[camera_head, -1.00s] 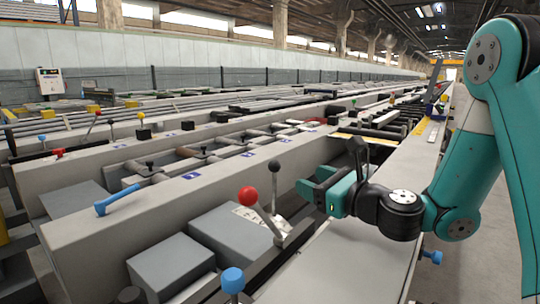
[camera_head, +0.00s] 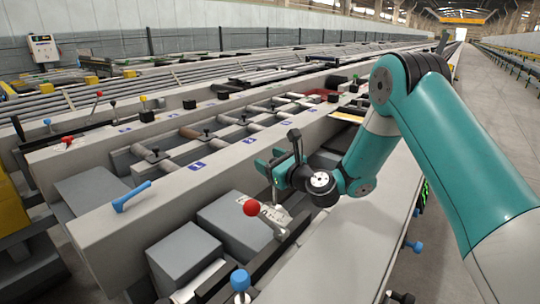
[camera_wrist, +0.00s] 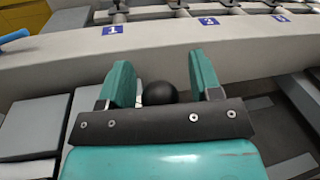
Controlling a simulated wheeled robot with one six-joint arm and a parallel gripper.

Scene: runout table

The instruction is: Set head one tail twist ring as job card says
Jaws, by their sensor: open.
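My gripper (camera_head: 273,168) is above the grey bench, over a lever with a thin metal shaft. In the wrist view my gripper (camera_wrist: 157,85) has its two teal fingers apart, with a black ball knob (camera_wrist: 159,94) showing between them. I cannot tell whether either finger touches it. In the head view that knob is hidden by the gripper. A lever with a red ball (camera_head: 251,208) leans just in front. Blue labels 1 (camera_wrist: 112,30), 2 (camera_wrist: 208,21) and 3 (camera_wrist: 281,18) mark the long beam. I cannot pick out a twist ring or read a job card.
Grey boxes (camera_head: 183,259) and the long beam (camera_head: 160,205) with a blue handle (camera_head: 132,196) lie left of my arm. A blue knob (camera_head: 240,280) stands at the front. A flat pale surface (camera_head: 345,245) lies bare to the right, with open floor (camera_head: 480,130) beyond.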

